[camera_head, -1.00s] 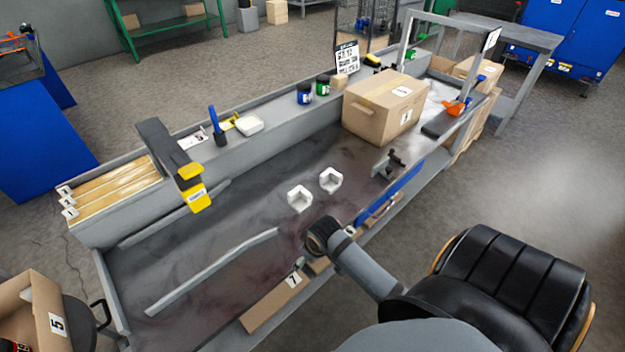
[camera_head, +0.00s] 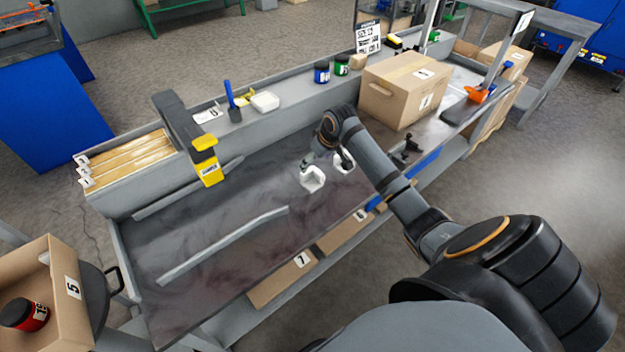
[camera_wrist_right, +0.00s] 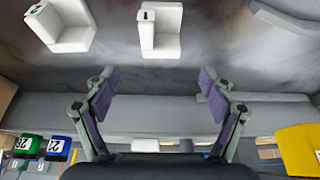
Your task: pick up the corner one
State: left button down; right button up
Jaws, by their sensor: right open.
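Two white corner pieces lie on the dark bench top. The left one (camera_head: 312,180) is just below my right gripper (camera_head: 314,160) in the head view. The right one (camera_head: 343,162) is partly hidden by my right arm. In the right wrist view, one white corner piece (camera_wrist_right: 160,45) is at top centre, beyond the fingertips, and the other (camera_wrist_right: 68,38) is at top left. My right gripper (camera_wrist_right: 160,85) is open, with nothing between its fingers. It appears above the bench, apart from both pieces. My left gripper is not in view.
A cardboard box (camera_head: 405,88) stands right of the corner pieces. A long grey strip (camera_head: 225,243) lies on the bench to the left. A yellow-tipped grey stand (camera_head: 207,172) overhangs the back left. Blue (camera_head: 321,73) and green jars (camera_head: 342,65) stand on the back ledge.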

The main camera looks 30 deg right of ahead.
aim_at(309, 171)
jog(key=b+x, duration=0.1)
jog(key=x, duration=0.8)
jog(key=shift+w+a, duration=0.1)
jog(key=shift+a, duration=0.05)
jog(key=c, duration=0.8)
